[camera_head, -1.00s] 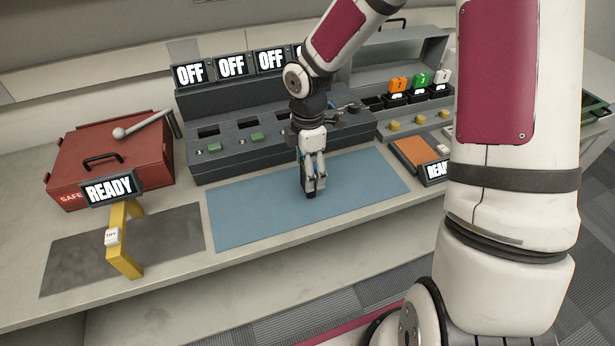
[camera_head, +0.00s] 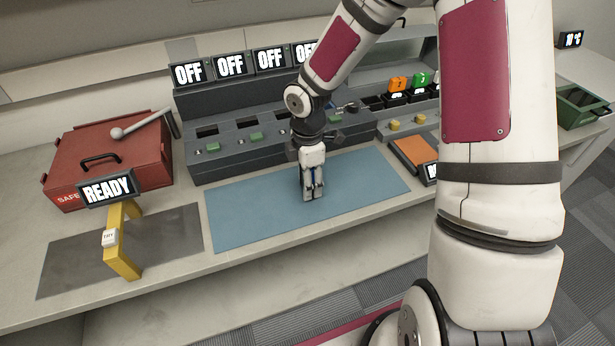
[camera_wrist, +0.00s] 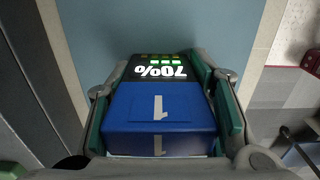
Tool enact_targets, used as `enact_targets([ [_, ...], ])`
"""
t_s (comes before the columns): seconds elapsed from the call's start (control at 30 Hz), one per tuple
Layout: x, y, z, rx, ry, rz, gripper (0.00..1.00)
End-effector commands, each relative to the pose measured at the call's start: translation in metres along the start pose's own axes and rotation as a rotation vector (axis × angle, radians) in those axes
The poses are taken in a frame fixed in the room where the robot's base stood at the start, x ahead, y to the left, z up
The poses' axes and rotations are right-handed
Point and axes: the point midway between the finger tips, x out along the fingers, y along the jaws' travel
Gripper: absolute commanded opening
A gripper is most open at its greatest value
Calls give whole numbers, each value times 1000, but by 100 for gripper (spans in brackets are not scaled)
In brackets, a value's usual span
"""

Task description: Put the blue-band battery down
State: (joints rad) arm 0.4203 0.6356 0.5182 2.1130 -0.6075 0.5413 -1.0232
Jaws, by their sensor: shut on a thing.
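The blue-band battery (camera_wrist: 160,118) fills the middle of the wrist view, with a blue end marked 1 and a dark face reading 70% with small green lights. My gripper (camera_wrist: 160,105) is shut on it, one green-padded finger along each side. In the head view my gripper (camera_head: 313,192) points down over the blue mat (camera_head: 250,210), near its middle. The battery is mostly hidden between the fingers there. I cannot tell whether its lower end touches the mat.
A grey charger bank (camera_head: 255,150) with several OFF signs stands behind the mat. A red SAFE box (camera_head: 110,150) and a yellow stand (camera_head: 122,245) with a READY sign are at left. An orange pad (camera_head: 412,152) lies right. Bare mat surrounds my gripper.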

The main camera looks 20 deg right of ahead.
Motion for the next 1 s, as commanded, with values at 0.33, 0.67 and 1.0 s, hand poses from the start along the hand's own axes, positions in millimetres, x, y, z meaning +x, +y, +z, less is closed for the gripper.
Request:
enact_targets([
  [0.33, -12, 1, 0, 0, 0, 3, 9],
  [0.67, -39, -26, 1, -2, -3, -2, 9],
  [1.0, -47, -113, 1, 1, -2, -1, 9],
])
